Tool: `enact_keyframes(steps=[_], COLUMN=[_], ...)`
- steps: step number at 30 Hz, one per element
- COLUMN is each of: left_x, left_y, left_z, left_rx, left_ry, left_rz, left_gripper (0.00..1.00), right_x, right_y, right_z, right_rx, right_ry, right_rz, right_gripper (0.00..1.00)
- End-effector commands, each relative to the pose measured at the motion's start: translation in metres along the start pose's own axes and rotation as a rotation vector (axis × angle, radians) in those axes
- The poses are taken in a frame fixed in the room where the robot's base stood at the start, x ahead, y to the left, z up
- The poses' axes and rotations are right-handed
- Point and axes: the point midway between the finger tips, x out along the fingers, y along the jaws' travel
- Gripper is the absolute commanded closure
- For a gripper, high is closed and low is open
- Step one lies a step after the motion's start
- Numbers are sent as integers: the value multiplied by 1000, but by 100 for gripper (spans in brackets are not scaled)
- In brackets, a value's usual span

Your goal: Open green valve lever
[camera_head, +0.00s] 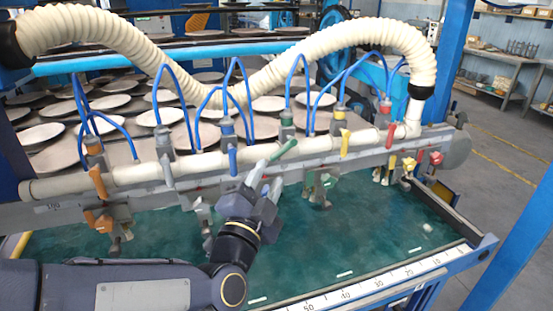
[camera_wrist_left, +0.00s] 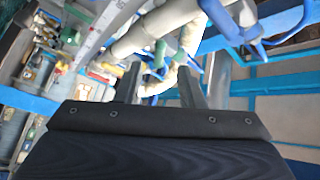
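The green valve lever (camera_head: 284,150) is on the pale pipe (camera_head: 315,145) of the manifold, right of the middle. It sticks out at a slant, its free end toward the lower left. My left gripper (camera_head: 266,179) is just below and left of it, with its fingers apart. In the left wrist view, the two fingers (camera_wrist_left: 160,88) stand apart, and the green lever (camera_wrist_left: 160,53) shows ahead in the gap between them. I see nothing held. Whether a finger touches the lever is hard to tell. My right gripper is not in view.
A blue lever (camera_head: 232,161) is close left of my gripper; a yellow lever (camera_head: 345,143) and a red lever (camera_head: 390,137) are to the right. Blue hoses (camera_head: 307,75) arch above the pipe. A green surface (camera_head: 370,220) with a ruler edge (camera_head: 375,290) is below.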

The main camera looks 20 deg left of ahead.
Motion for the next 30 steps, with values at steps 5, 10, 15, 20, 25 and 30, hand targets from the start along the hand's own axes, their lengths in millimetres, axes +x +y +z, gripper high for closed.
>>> enact_keyframes(steps=[5,10,15,20,25,30], left_x=[31,50,55,55,55,55], left_y=[0,0,0,0,0,0], left_z=[0,0,0,0,0,0], left_rx=[0,-2,-2,-2,-2,-3], left_ry=[-1,0,-1,0,0,0], left_rz=[2,2,1,1,2,2], left_gripper=[65,65,65,65,83,100], right_x=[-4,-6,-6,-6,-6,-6], right_y=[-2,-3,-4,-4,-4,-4], right_z=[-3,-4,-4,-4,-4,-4], right_rx=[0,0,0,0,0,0], right_ry=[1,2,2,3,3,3], right_rz=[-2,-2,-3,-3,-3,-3], right_gripper=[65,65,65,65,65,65])
